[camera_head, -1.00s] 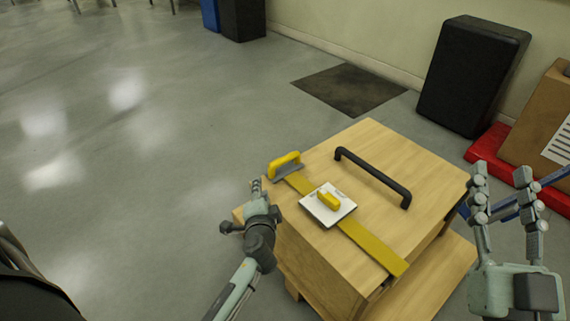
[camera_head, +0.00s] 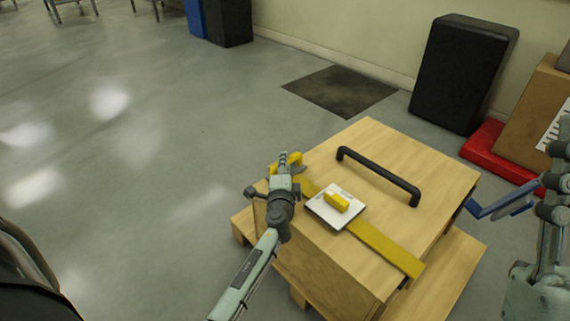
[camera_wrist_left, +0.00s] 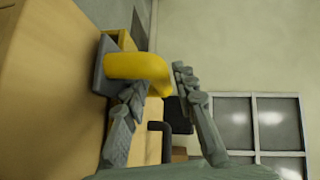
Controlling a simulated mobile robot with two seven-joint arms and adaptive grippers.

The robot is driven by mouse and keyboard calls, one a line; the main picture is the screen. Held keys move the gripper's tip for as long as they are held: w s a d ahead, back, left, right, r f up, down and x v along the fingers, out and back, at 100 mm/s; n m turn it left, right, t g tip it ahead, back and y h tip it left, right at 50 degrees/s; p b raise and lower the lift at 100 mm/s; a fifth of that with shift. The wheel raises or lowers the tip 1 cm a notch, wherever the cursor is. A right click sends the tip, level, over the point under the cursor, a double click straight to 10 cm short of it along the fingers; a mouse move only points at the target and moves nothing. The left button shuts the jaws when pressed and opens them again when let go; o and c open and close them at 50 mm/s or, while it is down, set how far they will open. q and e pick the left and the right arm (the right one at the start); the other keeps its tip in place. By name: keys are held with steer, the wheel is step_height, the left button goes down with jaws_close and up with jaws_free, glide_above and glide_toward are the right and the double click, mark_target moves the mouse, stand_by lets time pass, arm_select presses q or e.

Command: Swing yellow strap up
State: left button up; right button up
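A flat yellow strap (camera_head: 385,248) lies across the top of a wooden box (camera_head: 440,190), passing under a white square plate with a yellow block (camera_head: 336,202). At the strap's far left end is a yellow handle (camera_head: 287,158) on a grey base, partly hidden behind my left gripper (camera_head: 291,160). In the left wrist view the yellow handle (camera_wrist_left: 140,67) is just ahead of the fingers of my left gripper (camera_wrist_left: 158,82), which are spread apart. The handle overlaps the gap; I cannot tell whether they touch. My right gripper (camera_head: 556,165) is cut off at the right edge.
A black bar handle (camera_head: 380,174) rises from the box top behind the strap. A blue bracket (camera_head: 503,207) sticks out at the box's right side. A black case (camera_head: 462,72) and a red mat (camera_head: 495,152) are by the wall. The floor at left is clear.

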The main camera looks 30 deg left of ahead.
arm_select(q)
steer(key=shift+w+a, duration=0.2)
steer(key=shift+w, duration=0.2)
steer(key=shift+c, duration=0.5)
jaws_close()
